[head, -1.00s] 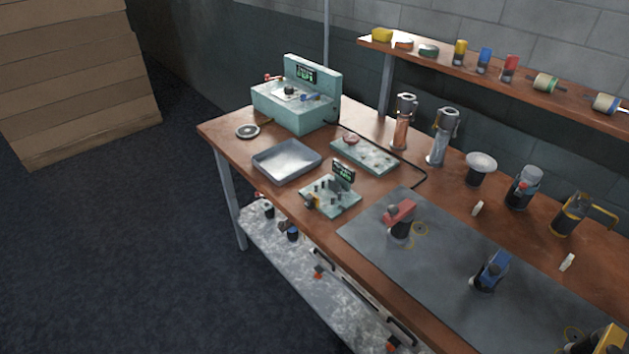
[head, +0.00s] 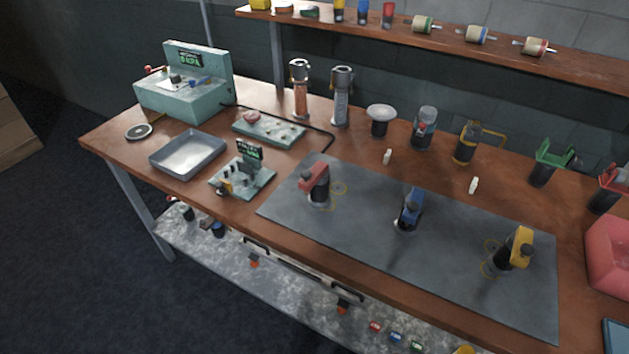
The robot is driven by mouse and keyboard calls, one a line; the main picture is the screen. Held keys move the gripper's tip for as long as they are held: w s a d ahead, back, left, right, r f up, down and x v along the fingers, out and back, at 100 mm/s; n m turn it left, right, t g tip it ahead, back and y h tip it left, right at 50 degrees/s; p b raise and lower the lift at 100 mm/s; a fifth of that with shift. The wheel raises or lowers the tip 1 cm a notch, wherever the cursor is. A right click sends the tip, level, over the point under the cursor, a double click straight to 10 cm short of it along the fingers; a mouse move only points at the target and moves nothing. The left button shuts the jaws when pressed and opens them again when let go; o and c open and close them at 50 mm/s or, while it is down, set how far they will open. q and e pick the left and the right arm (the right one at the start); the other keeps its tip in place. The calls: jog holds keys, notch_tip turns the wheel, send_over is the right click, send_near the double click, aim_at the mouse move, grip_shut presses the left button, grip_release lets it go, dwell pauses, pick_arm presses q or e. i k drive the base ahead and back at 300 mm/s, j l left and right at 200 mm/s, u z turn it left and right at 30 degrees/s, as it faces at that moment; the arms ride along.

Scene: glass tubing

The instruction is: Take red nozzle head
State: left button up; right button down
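A red nozzle head (head: 315,178) sits on a dark cylindrical body, standing upright at the left end of the grey mat (head: 350,240). A yellow ring mark lies on the mat beside it. A similar blue-headed device (head: 410,208) stands mid-mat. A yellow-headed one (head: 518,246) stands near the mat's right end. Neither of my grippers shows in the head view.
A metal tray (head: 188,155), a small teal fixture (head: 243,180) and a teal machine (head: 183,95) stand on the left of the wooden bench. Several canisters line the back. A red padded object (head: 610,258) is at the right edge. A shelf (head: 400,30) runs above.

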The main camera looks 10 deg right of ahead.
aim_at(317, 185)
jog(key=i+j, duration=0.1)
jog(key=j, duration=0.65)
jog(key=i+j+z, duration=0.1)
jog(key=j, duration=0.7)
